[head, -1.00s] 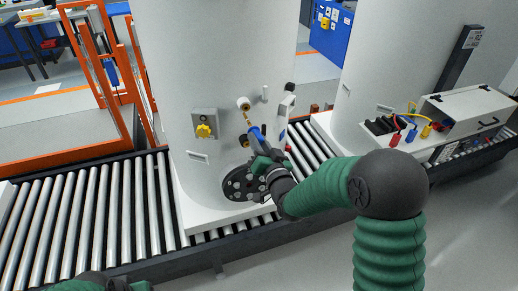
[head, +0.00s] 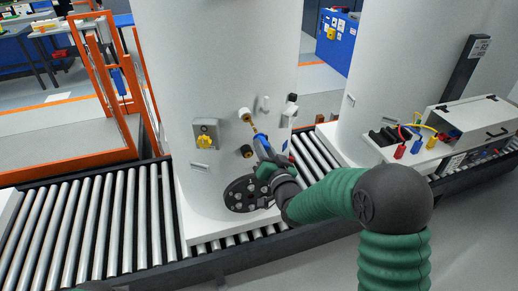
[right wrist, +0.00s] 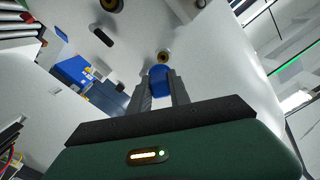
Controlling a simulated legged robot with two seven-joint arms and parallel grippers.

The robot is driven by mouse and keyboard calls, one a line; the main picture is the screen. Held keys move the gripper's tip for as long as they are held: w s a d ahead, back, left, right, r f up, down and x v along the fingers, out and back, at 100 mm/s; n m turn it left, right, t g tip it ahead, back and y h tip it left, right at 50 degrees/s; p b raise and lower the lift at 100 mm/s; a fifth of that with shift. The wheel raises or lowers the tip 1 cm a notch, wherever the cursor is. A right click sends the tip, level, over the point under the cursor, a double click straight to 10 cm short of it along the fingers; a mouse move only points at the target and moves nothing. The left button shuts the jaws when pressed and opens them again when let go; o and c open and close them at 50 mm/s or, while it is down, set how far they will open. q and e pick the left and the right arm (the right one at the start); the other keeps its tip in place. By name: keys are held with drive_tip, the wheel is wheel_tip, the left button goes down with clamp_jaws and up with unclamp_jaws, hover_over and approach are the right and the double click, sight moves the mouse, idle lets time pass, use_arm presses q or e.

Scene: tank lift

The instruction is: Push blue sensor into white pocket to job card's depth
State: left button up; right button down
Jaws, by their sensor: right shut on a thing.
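The blue sensor (head: 262,144) is held in my right gripper (head: 264,158), which is shut on it, in front of the white tank. Its thin brass stem (head: 254,129) points up and left to the white pocket (head: 245,114), a short round socket with a brass mouth. The stem tip overlaps the mouth; I cannot tell how far in it is. The right wrist view shows the sensor's blue body (right wrist: 159,80) between the two fingers of my right gripper (right wrist: 160,88); the stem is hidden there. The left gripper is out of view.
Below the white pocket is a black-rimmed socket (head: 246,151). A yellow knob (head: 204,142) is to its left, a black flange (head: 246,193) lower down. The tank (head: 215,70) stands on a roller conveyor (head: 95,225). A box with coloured plugs (head: 470,115) is at right.

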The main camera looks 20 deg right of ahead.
drive_tip(key=shift+d, duration=0.65)
drive_tip(key=shift+a, duration=0.7)
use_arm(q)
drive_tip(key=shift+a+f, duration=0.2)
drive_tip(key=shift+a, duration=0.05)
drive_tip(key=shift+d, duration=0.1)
use_arm(e)
drive_tip(key=shift+d, duration=0.1)
drive_tip(key=shift+d+b, duration=0.15)
drive_tip(key=shift+b, duration=0.15)
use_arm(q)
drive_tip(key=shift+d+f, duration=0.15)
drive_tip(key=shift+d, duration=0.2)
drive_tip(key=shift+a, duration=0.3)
use_arm(e)
drive_tip(key=shift+a, duration=0.4)
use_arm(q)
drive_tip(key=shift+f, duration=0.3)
use_arm(e)
drive_tip(key=shift+a, duration=0.1)
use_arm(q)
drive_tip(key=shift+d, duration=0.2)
